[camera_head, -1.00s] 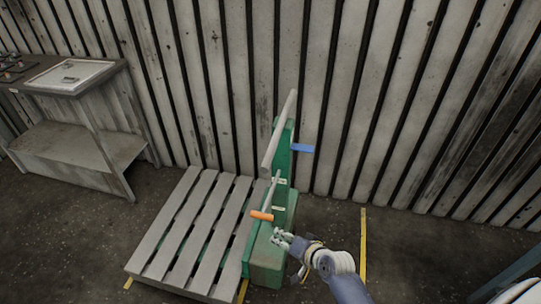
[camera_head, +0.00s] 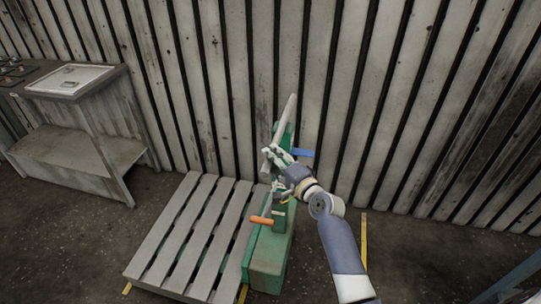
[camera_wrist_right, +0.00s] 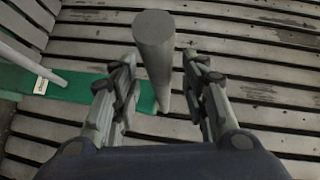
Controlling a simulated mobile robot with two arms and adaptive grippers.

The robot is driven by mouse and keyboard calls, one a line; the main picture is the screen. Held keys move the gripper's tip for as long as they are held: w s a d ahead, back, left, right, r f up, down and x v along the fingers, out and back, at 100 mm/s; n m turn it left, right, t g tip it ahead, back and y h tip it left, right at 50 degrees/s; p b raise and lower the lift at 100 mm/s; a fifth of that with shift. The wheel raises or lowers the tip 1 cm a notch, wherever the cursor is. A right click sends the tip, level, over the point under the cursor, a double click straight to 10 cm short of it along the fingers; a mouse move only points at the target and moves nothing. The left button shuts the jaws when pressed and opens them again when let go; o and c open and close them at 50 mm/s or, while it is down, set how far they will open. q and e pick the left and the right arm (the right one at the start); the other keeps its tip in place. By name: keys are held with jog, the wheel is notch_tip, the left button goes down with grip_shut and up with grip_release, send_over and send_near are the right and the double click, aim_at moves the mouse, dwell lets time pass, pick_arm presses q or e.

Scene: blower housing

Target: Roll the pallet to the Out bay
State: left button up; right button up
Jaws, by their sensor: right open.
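The slatted grey pallet (camera_head: 190,240) rests on a green pallet truck (camera_head: 268,262) with an upright green mast. My right gripper (camera_head: 272,160) is at the lower part of the grey bar, fingers open. In the right wrist view, the bar (camera_wrist_right: 153,50) stands between the two open fingers (camera_wrist_right: 160,100), with gaps visible on both sides. My left gripper is out of view.
A grey metal table (camera_head: 75,130) with a shelf stands at the left against the corrugated wall (camera_head: 420,100). Yellow floor lines (camera_head: 364,240) show near the truck. The dark floor right of the truck is clear.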

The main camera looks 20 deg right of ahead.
jog(key=shift+x, duration=1.3)
grip_shut()
